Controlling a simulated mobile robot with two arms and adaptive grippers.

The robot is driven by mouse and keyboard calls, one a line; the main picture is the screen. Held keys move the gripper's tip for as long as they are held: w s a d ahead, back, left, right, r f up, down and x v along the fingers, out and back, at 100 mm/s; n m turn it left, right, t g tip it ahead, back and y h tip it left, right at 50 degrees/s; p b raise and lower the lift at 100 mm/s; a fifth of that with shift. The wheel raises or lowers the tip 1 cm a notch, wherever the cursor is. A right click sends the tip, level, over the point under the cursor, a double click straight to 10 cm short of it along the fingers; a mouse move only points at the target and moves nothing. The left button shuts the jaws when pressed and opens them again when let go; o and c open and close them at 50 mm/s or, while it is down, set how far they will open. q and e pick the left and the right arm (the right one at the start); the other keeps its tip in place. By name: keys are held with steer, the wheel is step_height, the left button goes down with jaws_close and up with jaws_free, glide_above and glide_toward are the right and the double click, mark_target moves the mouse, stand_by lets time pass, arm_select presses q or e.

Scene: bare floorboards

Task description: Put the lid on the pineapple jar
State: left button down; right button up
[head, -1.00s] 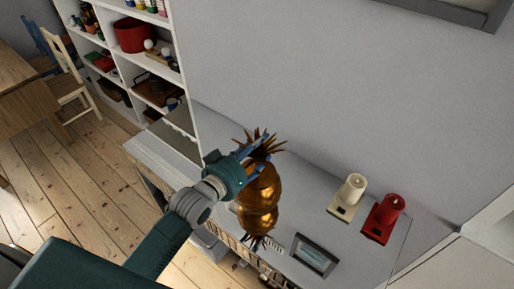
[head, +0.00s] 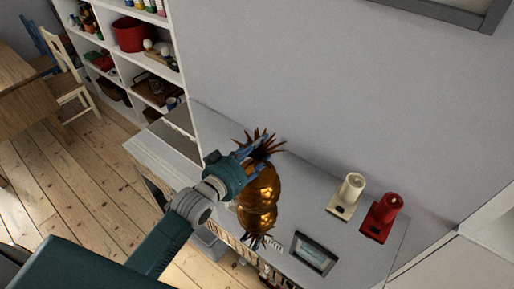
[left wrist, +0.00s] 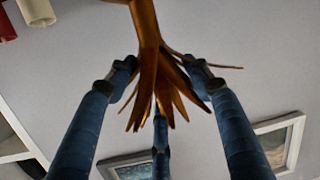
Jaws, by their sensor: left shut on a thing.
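A shiny golden pineapple jar (head: 255,218) stands on the grey cabinet top. Its golden lid has a crown of brown leaves (head: 268,148), directly above the rounded gold shapes. I cannot tell whether the lid touches the jar. Dark leaf tips also show at the bottom of the gold shapes. My left gripper (head: 250,150) is shut on the leaf crown, coming from the left. In the left wrist view, its blue fingers surround the bronze leaves (left wrist: 158,80), and a bit of gold shows at the top edge. My right gripper is in no view.
A picture frame (head: 315,254) lies close to the jar's lower right. A white shelf unit (head: 110,50) stands at left, and the wall is behind.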

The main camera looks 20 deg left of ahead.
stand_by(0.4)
arm_select(q)
steer(key=shift+f, duration=0.3)
stand_by(0.3)
steer(key=c, duration=0.7)
jaws_free()
steer(key=shift+o, duration=0.2)
steer(key=o, duration=0.4)
steer(key=shift+f+v, duration=0.25)
steer(key=shift+v, duration=0.95)
steer(key=shift+a+f+v, duration=0.15)
steer(key=shift+f+v, duration=0.1)
steer(key=shift+v, duration=1)
steer(key=shift+a+f+v, duration=0.1)
steer(key=shift+f+v, duration=0.2)
steer(key=shift+v, duration=0.95)
steer(key=shift+a+f+v, duration=0.15)
steer(key=shift+f+v, duration=0.1)
steer(key=shift+v, duration=1)
